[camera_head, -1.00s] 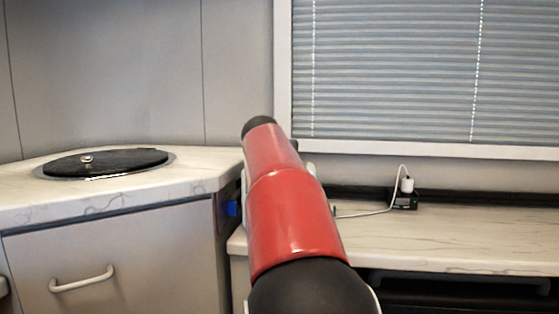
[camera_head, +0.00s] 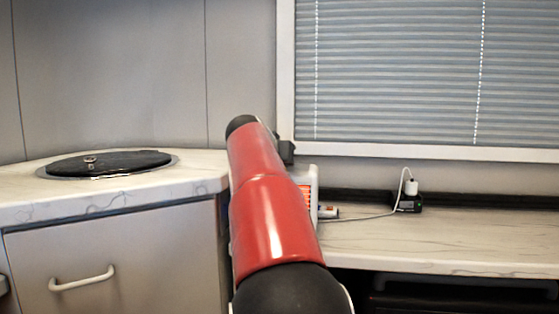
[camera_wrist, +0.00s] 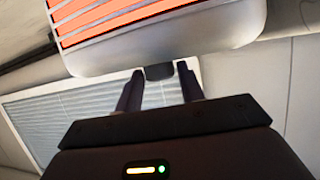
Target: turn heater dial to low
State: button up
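The heater (camera_wrist: 160,50) fills the top of the wrist view, with a pale rounded body and glowing orange-red slats. Its small dark dial (camera_wrist: 158,73) sticks out from the heater's edge. My gripper (camera_wrist: 160,69) is open, with one finger on each side of the dial and its tips close to the heater body. I cannot tell whether the fingers touch the dial, and its setting cannot be read. In the head view, a white edge of the heater (camera_head: 314,190) shows beside my red arm, which hides most of it.
The heater stands on a pale marbled counter (camera_head: 470,240). A white plug with a cable (camera_head: 411,187) is to its right. A higher counter (camera_head: 110,195) with a round black lid (camera_head: 110,163) is at left. A blind-covered window (camera_head: 400,70) is behind. The right counter is mostly clear.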

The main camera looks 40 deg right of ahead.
jog(key=shift+o, duration=1.4)
jog(key=shift+a+r, duration=0.1)
jog(key=v, duration=0.7)
jog(key=shift+s+a+b, duration=0.2)
jog(key=shift+a+b, duration=0.05)
jog(key=shift+b, duration=0.15)
jog(key=shift+a, duration=0.1)
jog(key=s+a+f+n+g+y+p, duration=0.1)
jog(key=s+a+f+n+y+p, duration=0.6)
jog(key=s+a+f, duration=1.6)
jog(key=a+f+n+y, duration=0.3)
jog(key=f+n+y, duration=0.1)
jog(key=shift+s+a+f+g, duration=0.3)
jog(key=shift+s+a, duration=0.05)
jog(key=shift+a, duration=0.05)
